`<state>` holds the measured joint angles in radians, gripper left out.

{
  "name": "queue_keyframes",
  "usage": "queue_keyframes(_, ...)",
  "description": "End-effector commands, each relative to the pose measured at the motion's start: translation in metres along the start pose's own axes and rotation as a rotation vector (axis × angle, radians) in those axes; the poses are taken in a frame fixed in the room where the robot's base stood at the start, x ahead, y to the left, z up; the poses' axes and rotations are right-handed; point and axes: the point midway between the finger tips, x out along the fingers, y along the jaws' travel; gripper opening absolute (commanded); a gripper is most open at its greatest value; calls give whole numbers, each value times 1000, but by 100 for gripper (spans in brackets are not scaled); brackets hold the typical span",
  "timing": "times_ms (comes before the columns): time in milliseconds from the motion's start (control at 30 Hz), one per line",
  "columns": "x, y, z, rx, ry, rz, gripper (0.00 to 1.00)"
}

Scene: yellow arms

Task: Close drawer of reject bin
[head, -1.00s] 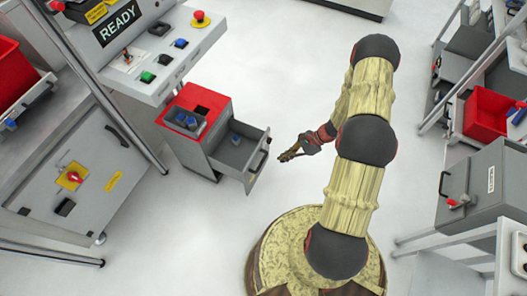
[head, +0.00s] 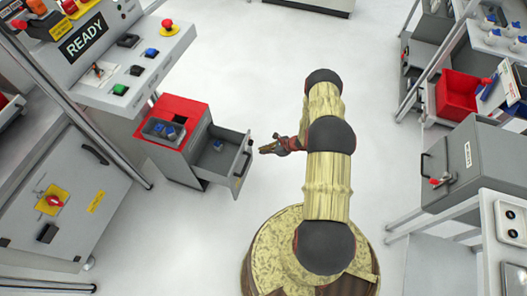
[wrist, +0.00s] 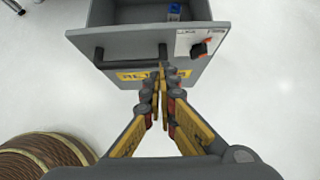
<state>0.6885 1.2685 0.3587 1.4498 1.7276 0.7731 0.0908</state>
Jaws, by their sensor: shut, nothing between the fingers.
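The reject bin (head: 166,170) is a grey cabinet with a red top, standing on the floor left of my arm in the head view. Its drawer (head: 216,158) is pulled out toward my gripper, with a small blue part inside. In the wrist view the drawer front (wrist: 150,50) shows a dark bar handle (wrist: 118,58), a yellow label and a small dark-and-orange fitting. My gripper (head: 266,148) is shut and empty, to the right of the drawer front. In the wrist view the fingertips (wrist: 162,72) overlap the handle's right end and the label; I cannot tell whether they touch.
A control console (head: 130,55) with a READY sign stands at upper left, above a grey cabinet (head: 65,205). At right are a grey box (head: 475,160) on a stand and a red bin (head: 458,95). The floor between is clear.

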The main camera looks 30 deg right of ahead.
Motion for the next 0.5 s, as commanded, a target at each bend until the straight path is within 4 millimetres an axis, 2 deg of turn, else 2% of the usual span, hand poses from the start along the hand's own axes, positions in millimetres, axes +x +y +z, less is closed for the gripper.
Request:
queue_keyframes(33, 14, 1, -2, -2, 0, 3, 0)
queue_keyframes(300, 66, 1, -1, -4, 0, 3, 0)
queue_keyframes(500, 85, 1, 18, -3, 0, 2, 0)
